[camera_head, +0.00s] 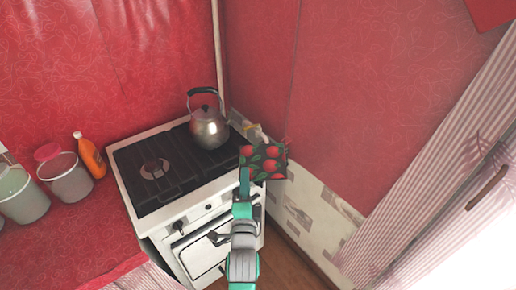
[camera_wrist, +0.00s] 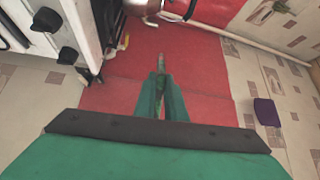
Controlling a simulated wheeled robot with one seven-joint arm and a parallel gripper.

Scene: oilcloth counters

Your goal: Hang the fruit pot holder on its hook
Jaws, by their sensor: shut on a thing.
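The fruit pot holder (camera_head: 263,160), a dark square with red fruit and green leaves, is held up near the red wall to the right of the stove. My gripper (camera_head: 245,178) is shut on its lower left part in the head view. In the wrist view the teal fingers of my gripper (camera_wrist: 160,85) come together on a thin edge-on strip, the pot holder (camera_wrist: 161,63). A small reddish bit shows at its upper right corner in the head view; I cannot tell whether this is its loop or the hook. No hook is clearly visible.
A white stove (camera_head: 205,232) with a metal kettle (camera_head: 209,128) stands left of the pot holder. An orange bottle (camera_head: 90,155) and buckets (camera_head: 65,176) stand on the red counter (camera_head: 80,235). A striped curtain (camera_head: 440,165) hangs at right. A purple object (camera_wrist: 266,112) shows in the wrist view.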

